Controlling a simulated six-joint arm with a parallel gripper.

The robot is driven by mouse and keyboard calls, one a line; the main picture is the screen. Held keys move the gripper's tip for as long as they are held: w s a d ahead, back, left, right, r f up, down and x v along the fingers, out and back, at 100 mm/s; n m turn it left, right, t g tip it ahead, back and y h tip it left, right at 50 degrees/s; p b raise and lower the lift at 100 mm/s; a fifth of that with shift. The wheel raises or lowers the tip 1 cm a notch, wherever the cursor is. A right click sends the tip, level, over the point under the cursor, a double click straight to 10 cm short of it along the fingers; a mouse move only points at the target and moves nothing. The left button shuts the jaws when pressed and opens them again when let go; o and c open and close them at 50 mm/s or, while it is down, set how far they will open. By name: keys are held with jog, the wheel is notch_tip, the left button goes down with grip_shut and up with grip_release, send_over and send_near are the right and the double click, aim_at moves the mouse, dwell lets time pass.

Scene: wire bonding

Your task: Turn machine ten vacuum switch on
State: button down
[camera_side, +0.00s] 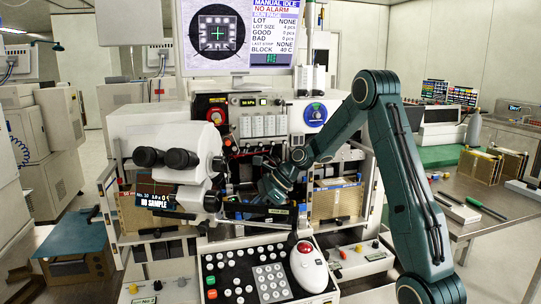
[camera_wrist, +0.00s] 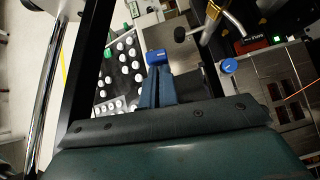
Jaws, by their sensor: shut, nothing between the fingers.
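The machine in front of me, with a small screen (camera_side: 157,202) reading "No. 10" and "NO SAMPLE", fills the middle of the side view. I cannot make out a label for its vacuum switch in either view. A small pressure readout (camera_side: 247,101) sits on its upper panel. My gripper (camera_side: 262,188) is in front of the machine's middle, right of the microscope eyepieces; its tips are hard to separate from dark parts. In the wrist view my gripper's fingers (camera_wrist: 158,72) are together and empty. A blue block (camera_wrist: 157,57) shows just beyond them; I cannot tell whether they touch.
A button panel (camera_side: 245,278) with a red-and-white trackball (camera_side: 308,267) lies below my gripper. The microscope (camera_side: 180,165) stands close on the left. Small knobs (camera_side: 358,250) line the right shelf. In the wrist view, a blue knob (camera_wrist: 229,66) and a metal rod are at right.

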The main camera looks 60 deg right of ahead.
jog(key=shift+s+a, duration=0.15)
jog(key=shift+a, duration=0.4)
jog(key=shift+s+d, duration=0.4)
jog(key=s+d, duration=0.2)
jog(key=shift+s+d, duration=0.15)
jog(key=shift+d, duration=0.15)
jog(key=v, duration=1)
jog(key=shift+s+a+r+m+t+h, duration=0.1)
jog(key=shift+s+a+m+t+h, duration=0.4)
jog(key=shift+m, duration=0.4)
jog(key=shift+w+a, duration=0.1)
jog(key=shift+a, duration=0.05)
